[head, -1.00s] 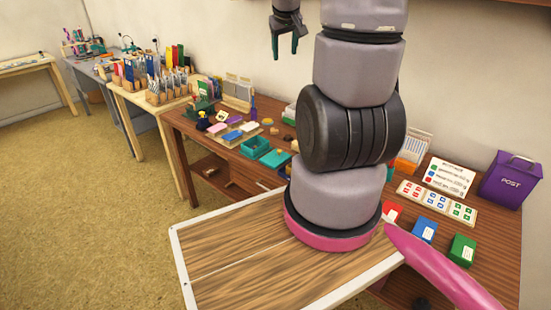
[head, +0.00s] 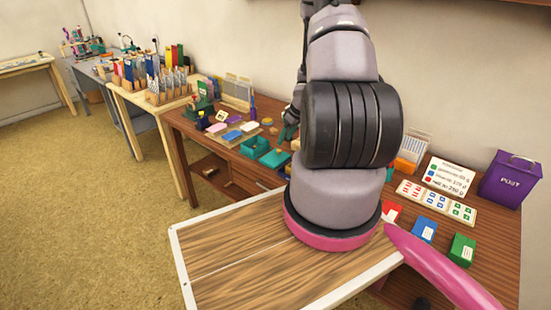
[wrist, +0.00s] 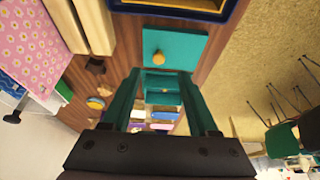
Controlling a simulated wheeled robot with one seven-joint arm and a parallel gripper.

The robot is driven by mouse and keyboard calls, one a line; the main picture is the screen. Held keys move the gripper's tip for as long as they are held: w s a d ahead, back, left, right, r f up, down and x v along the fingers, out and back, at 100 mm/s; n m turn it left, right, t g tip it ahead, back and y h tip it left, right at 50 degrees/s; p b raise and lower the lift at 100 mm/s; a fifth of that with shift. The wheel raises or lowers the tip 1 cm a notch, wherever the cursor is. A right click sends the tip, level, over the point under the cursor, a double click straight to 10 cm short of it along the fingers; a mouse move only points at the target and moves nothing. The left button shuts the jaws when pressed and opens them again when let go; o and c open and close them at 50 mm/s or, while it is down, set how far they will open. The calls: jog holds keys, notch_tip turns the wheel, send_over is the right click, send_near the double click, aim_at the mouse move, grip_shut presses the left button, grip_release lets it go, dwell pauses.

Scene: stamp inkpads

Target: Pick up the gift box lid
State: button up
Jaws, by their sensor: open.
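The gift box lid is a flat teal square (wrist: 190,42) with a round yellow knob, lying on the brown table in the wrist view. My gripper (wrist: 160,76) is open and empty. In the wrist view its two teal fingers point towards the table, with the lid just above the fingertips in the picture. The gripper also shows in the head view (head: 288,132), partly hidden by my arm, over the table. An open teal box (head: 254,146) and a flat teal piece (head: 273,159) lie left of my arm there; I cannot tell whether that piece is the lid.
Several coloured pads (head: 232,135) lie left of the teal box. A dark blue-rimmed tray (wrist: 185,8) is beside the lid at the picture's top. A pink flowered item (wrist: 40,40) lies left in the wrist view. A purple post box (head: 512,180) stands far right.

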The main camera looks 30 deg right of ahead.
aim_at(279, 150)
jog(key=x, duration=0.7)
jog(key=shift+w+f, duration=0.1)
jog(key=shift+w, duration=0.15)
grip_shut()
